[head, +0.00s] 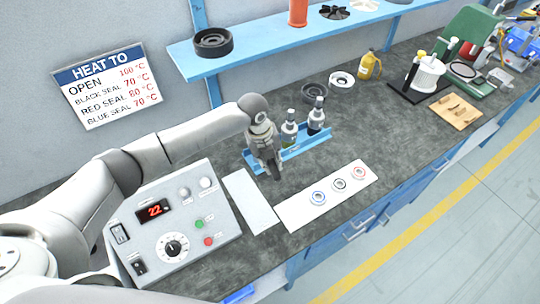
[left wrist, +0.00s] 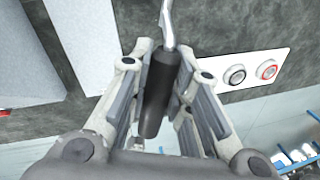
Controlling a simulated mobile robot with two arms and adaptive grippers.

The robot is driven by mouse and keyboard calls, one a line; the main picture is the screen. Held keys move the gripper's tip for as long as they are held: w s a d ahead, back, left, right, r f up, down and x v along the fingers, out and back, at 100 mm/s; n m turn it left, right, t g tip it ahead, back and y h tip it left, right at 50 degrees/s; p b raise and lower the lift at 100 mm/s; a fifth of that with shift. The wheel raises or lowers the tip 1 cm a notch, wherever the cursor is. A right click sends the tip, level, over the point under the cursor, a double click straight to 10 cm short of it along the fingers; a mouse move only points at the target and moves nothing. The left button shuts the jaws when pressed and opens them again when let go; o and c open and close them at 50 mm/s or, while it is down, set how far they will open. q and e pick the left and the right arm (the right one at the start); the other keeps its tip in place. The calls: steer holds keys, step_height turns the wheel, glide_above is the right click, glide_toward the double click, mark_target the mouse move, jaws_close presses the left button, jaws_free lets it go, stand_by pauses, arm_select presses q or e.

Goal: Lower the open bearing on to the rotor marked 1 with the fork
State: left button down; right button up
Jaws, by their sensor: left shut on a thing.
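My left gripper (head: 270,170) is above the bench beside the blue tray. In the left wrist view the gripper (left wrist: 168,95) is shut on the fork's black handle (left wrist: 158,95), with a bright metal shank running up out of the picture. The fork's prongs do not show clearly. A white strip (head: 295,215) carries three bearings with a blue ring (head: 318,198), a dark ring (head: 340,184) and a red ring (head: 358,173). I cannot make out an open bearing or a rotor marked 1. My right gripper is not in view.
A control box (head: 170,230) reading 22 stands at left, beside a pale plate (head: 250,200). A blue tray (head: 305,147) holds two bottles. A wall sign (head: 98,85) lists heating temperatures. A wooden board (head: 455,110) lies at right. The bench between is clear.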

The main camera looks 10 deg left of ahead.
mark_target(275, 171)
arm_select(q)
steer(key=shift+s+d+p, duration=0.55)
steer(key=shift+s+p, duration=0.2)
steer(key=shift+s, duration=0.2)
steer(key=shift+s+d+p, duration=0.55)
steer(key=shift+s+p, duration=0.2)
steer(key=shift+s, duration=0.15)
steer(key=shift+r, duration=0.1)
steer(key=r+p, duration=0.3)
steer(key=shift+s+d, duration=0.25)
steer(key=shift+s, duration=0.15)
steer(key=shift+s+d+r+p, duration=0.15)
steer(key=shift+s+r, duration=0.1)
steer(key=shift+r, duration=0.25)
steer(key=shift+s+d+r+p, duration=0.1)
steer(key=shift+s+r+p, duration=0.1)
steer(key=shift+r, duration=0.25)
